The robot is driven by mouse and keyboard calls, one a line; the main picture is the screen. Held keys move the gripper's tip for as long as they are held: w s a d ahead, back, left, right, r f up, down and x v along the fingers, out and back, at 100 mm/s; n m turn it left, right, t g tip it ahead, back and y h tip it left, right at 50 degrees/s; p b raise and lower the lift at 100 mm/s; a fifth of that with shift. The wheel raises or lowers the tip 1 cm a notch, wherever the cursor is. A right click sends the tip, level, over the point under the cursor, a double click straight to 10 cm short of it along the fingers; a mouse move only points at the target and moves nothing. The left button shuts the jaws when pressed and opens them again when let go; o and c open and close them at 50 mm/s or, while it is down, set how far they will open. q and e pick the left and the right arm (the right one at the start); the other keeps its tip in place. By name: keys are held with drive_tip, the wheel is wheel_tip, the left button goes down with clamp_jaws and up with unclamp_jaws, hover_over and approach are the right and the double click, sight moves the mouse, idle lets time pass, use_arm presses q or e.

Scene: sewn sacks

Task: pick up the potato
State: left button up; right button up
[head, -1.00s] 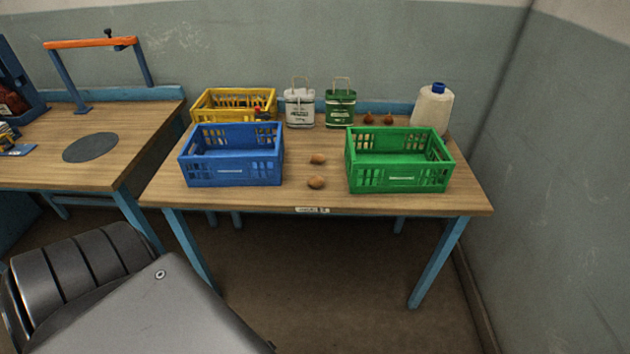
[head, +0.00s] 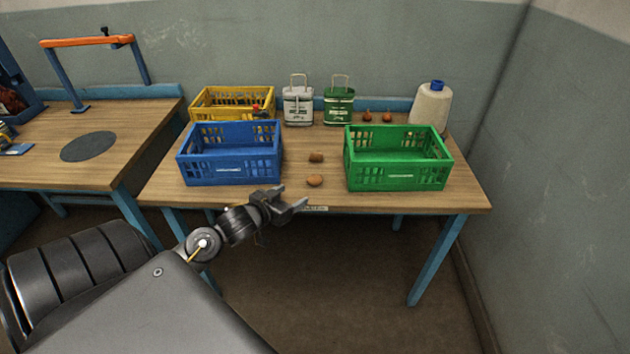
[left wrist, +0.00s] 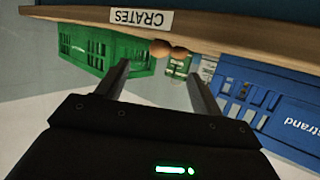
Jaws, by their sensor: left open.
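Two small brown potato-like lumps lie on the table between the blue and green crates. The nearer one (head: 314,181) is lighter and oval, close to the front edge; the farther one (head: 316,157) is a little darker and blockier. I cannot tell for sure which is a potato. Both also show as brown lumps at the table edge in the left wrist view, which is upside down. My left gripper (head: 294,197) is open and empty, just in front of the table's front edge, left of and nearer than the lumps. Its open fingers (left wrist: 158,70) show in the wrist view. My right gripper is out of view.
A blue crate (head: 230,172) stands left of the lumps, a green crate (head: 396,178) right. A label marks the table's edge (left wrist: 141,17).

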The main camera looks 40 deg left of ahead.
sight(311, 183)
use_arm(q)
drive_tip(key=x, duration=1.1)
drive_tip(key=shift+a+r+p, duration=0.1)
drive_tip(key=shift+r+p, duration=0.1)
drive_tip(key=shift+p, duration=0.15)
drive_tip(key=c, duration=1.1)
